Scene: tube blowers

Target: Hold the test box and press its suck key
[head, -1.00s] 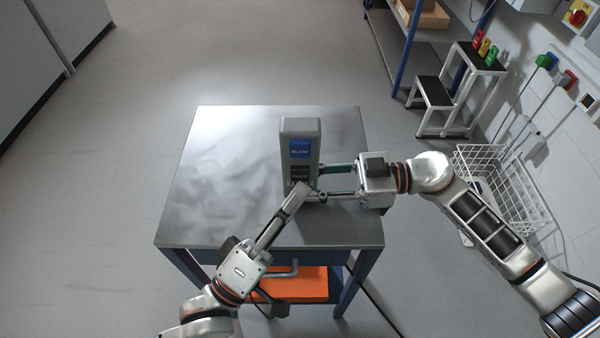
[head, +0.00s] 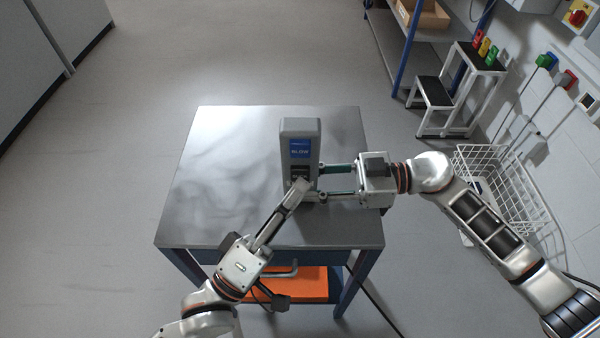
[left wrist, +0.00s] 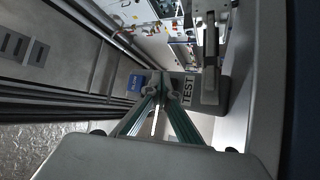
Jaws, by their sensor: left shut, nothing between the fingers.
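The grey test box (head: 300,128) stands upright on the metal table, its blue screen (head: 300,149) reading BLOW. It also shows in the left wrist view, with the screen (left wrist: 136,83) and a TEST label (left wrist: 188,90). My left gripper (head: 302,184) is shut and empty. Its fingertips (left wrist: 160,82) are at the box front, between screen and label, covering the key area. I cannot tell whether they touch a key. My right gripper (head: 322,182) reaches in from the right, its spread fingers at the box's lower part, closed on it front and back.
The metal table (head: 220,180) is clear left of the box. An orange thing (head: 300,284) lies on the shelf below. A step stool (head: 455,95) and a white wire basket (head: 515,185) stand to the right.

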